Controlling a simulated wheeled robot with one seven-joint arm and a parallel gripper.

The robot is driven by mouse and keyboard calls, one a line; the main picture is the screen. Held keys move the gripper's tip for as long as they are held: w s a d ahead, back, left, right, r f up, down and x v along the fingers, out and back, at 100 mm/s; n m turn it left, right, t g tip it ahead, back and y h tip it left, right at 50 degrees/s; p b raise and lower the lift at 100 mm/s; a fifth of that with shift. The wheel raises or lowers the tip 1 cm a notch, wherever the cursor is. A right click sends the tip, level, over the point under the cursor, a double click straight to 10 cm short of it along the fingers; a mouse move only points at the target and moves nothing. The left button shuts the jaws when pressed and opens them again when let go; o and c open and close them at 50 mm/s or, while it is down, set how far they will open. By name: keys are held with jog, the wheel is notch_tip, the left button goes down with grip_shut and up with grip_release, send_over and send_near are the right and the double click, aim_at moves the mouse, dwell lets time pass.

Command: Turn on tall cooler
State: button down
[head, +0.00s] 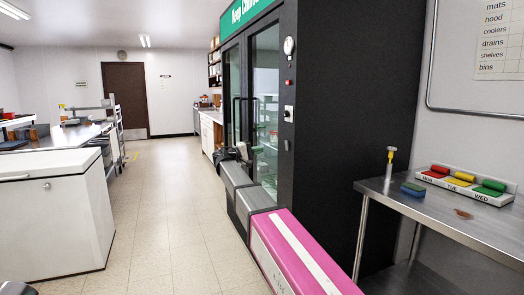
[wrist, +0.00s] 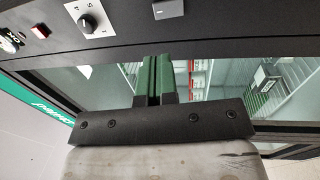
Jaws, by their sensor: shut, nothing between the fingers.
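The tall cooler (head: 350,110) is a black cabinet with glass doors and a green sign, right of centre in the head view. Its front strip carries a round gauge, a red light (head: 289,82) and a small plate with a dark knob (head: 288,112). I cannot tell the knob's setting.
A grey block (wrist: 168,9) sits on the strip right of the knob. A steel table (head: 460,220) with coloured blocks and a sponge stands at the right. A white chest (head: 55,220) stands at the left. The tiled floor (head: 165,225) between is clear.

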aim_at(286, 143)
jog(key=x, duration=1.1)
jog(key=shift+w+d, duration=0.15)
jog(key=shift+d, duration=0.2)
jog(key=shift+r, duration=0.1)
jog(key=shift+d+r+y, duration=0.1)
jog(key=shift+d+y, duration=0.1)
jog(key=shift+y, duration=0.1)
